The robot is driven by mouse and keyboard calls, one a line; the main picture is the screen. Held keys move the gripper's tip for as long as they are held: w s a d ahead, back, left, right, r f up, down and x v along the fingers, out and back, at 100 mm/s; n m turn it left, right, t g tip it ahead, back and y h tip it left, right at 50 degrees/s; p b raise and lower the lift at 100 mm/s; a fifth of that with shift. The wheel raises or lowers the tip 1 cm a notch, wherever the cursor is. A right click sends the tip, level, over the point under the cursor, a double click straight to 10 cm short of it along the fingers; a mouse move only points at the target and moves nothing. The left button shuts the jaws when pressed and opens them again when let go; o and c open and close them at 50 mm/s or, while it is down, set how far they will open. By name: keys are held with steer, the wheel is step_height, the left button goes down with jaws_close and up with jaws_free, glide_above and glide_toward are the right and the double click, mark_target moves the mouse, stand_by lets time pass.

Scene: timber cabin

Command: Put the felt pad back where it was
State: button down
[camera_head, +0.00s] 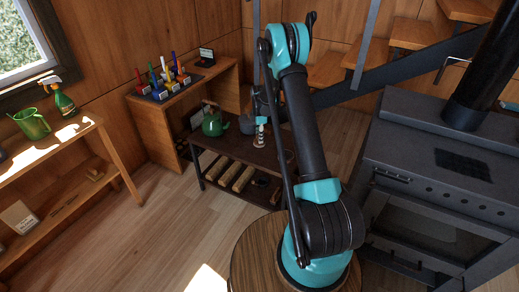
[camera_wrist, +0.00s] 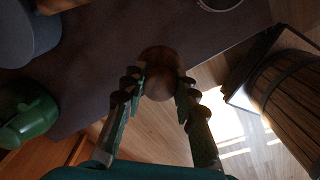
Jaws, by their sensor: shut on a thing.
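My gripper (camera_wrist: 158,92) has its two fingers closed around a brown, round-topped thing (camera_wrist: 160,60), seen from above over the dark bench's edge. In the head view my gripper (camera_head: 262,108) hangs over the low dark bench (camera_head: 233,148), and a small pale and brown banded thing (camera_head: 259,137) shows just below it. I cannot tell whether it touches the bench top. I cannot pick out a felt pad for sure in either view.
A green kettle (camera_head: 213,125) and a grey pot (camera_head: 247,125) stand on the bench left of my gripper. Logs (camera_head: 240,180) lie on its lower shelf. A black stove (camera_head: 430,170) stands to the right. Open floor (camera_head: 160,220) lies at the front left.

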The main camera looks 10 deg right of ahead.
steer(key=shift+f, duration=4)
steer(key=shift+f, duration=0.1)
steer(key=c, duration=1.2)
jaws_free()
